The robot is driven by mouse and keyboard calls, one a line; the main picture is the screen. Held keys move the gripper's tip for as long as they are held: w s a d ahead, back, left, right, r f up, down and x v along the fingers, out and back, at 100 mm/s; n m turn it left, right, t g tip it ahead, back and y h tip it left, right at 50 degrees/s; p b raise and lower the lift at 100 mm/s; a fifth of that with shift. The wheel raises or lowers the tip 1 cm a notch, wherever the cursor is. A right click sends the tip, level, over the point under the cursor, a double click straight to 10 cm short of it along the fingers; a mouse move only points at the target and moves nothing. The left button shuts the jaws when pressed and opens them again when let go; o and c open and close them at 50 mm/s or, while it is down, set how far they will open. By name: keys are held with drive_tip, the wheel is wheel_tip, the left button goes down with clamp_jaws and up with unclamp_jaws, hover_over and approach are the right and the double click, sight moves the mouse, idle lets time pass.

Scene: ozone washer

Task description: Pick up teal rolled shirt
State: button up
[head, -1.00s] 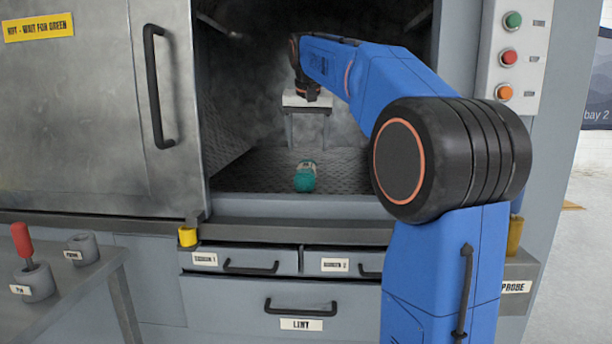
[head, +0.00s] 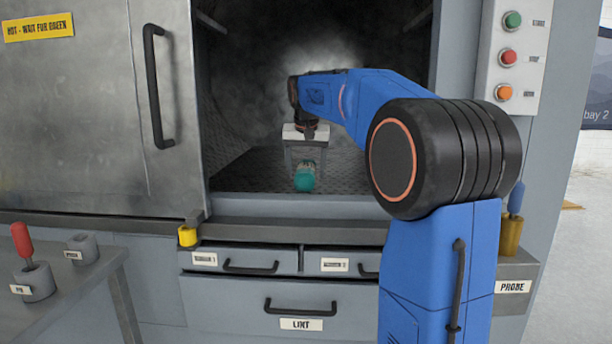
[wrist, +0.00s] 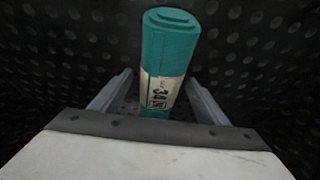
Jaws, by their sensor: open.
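The teal rolled shirt (head: 305,178) lies on the perforated metal floor inside the open chamber. In the wrist view the teal rolled shirt (wrist: 168,62) has a pale printed band around its middle. My gripper (head: 305,165) is inside the chamber, pointing down, just above and behind the roll in the head view. In the wrist view my gripper (wrist: 155,85) is open, with one finger on each side of the roll's lower end. I cannot tell whether the fingers touch it.
The chamber's front sill (head: 290,230) lies before the roll. A metal door (head: 75,120) with a black handle stands at the left. A button panel (head: 508,58) is on the right frame. A small table (head: 75,290) with a red-handled tool (head: 22,243) is at lower left.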

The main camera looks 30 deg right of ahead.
drive_tip(key=shift+c, duration=0.4)
drive_tip(key=c, duration=1.2)
drive_tip(key=shift+r, duration=0.1)
